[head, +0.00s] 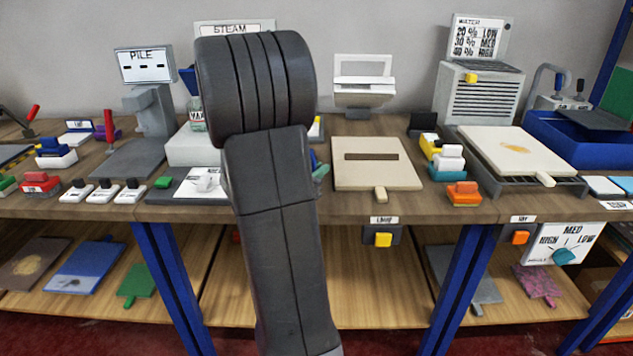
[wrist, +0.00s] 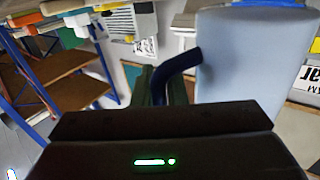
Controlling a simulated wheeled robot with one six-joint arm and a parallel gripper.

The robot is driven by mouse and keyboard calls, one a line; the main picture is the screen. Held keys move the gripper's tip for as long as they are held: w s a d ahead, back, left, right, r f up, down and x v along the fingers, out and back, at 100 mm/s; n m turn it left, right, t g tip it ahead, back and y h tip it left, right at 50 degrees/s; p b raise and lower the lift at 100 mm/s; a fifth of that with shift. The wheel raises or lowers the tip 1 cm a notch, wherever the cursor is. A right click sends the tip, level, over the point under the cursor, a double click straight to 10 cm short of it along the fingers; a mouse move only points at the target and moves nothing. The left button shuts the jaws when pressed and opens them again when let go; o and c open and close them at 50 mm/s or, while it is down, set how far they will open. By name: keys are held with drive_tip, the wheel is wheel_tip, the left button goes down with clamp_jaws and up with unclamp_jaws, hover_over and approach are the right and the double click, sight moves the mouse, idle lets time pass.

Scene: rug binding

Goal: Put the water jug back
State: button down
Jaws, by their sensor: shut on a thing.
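The water jug (wrist: 243,60) fills the upper right of the wrist view as a large pale blue-grey body with a dark blue curved handle (wrist: 181,66). My gripper (wrist: 165,92) is shut on that handle. The jug appears sideways in this view because the wrist camera is turned. In the head view my own dark arm stands in front of the middle of the bench. It hides my gripper and most or all of the jug. I cannot tell whether the jug touches the bench or where its resting place is.
The wooden bench (head: 430,208) is crowded. A STEAM sign (head: 232,27) stands behind my arm. A beige board (head: 370,178) lies right of my arm, and a grey slatted unit (head: 480,95) with a WATER sign (head: 478,38) stands farther right. A PILE stand (head: 150,108) is at left.

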drive_tip(key=shift+f, duration=1.2)
drive_tip(key=shift+f, duration=0.15)
drive_tip(key=c, duration=1.5)
unclamp_jaws()
drive_tip(key=shift+o, duration=0.2)
drive_tip(key=shift+r, duration=0.25)
drive_tip(key=v, duration=1.2)
drive_tip(key=shift+f, duration=0.1)
